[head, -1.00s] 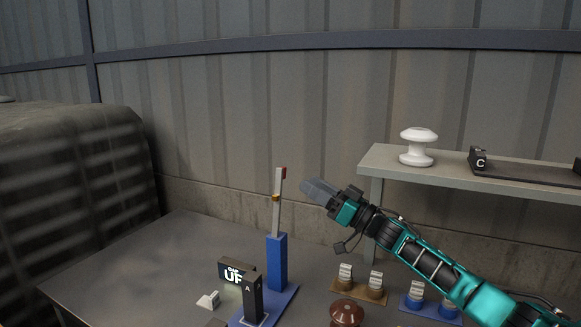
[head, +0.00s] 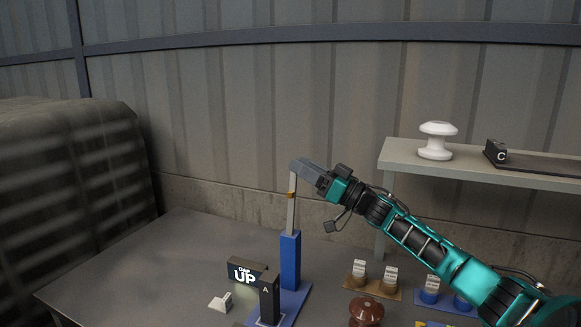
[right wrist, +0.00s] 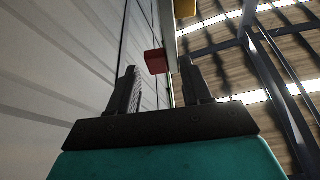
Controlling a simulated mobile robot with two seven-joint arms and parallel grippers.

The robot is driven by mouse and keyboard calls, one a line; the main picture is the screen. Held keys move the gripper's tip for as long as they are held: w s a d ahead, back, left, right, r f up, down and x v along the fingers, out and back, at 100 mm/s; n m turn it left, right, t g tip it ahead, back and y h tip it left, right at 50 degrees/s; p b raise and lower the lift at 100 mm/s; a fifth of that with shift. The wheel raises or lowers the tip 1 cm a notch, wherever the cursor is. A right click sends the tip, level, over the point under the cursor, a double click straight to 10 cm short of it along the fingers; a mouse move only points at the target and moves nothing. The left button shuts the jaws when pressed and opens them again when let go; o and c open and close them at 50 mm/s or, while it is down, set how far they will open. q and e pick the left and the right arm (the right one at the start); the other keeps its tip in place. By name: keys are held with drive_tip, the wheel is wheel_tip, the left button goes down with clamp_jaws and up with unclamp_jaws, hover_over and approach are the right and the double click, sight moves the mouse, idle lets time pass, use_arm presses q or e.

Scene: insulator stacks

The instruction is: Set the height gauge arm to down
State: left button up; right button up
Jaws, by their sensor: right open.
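The height gauge has a blue post (head: 290,262) with a slim silver arm (head: 291,214) standing upright on it, with an orange band near its upper part. A dark sign (head: 246,272) beside the post reads "UP". My right gripper (head: 299,166) is at the top of the arm and hides its red tip in the head view. In the right wrist view my right gripper (right wrist: 160,85) is open, and the red tip (right wrist: 155,61) shows between and beyond its fingers. Contact cannot be told. My left gripper is not in view.
A grey shelf (head: 480,172) at the right carries a white insulator (head: 437,141) and a black fixture marked C (head: 496,152). Brown and blue holders (head: 371,281) with labelled pieces and a brown insulator (head: 366,312) are at the front right. The table's left side is clear.

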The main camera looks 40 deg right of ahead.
drive_tip(key=shift+w+r, duration=0.15)
drive_tip(key=shift+w, duration=0.1)
drive_tip(key=shift+s, duration=0.1)
drive_tip(key=shift+c, duration=0.5)
clamp_jaws()
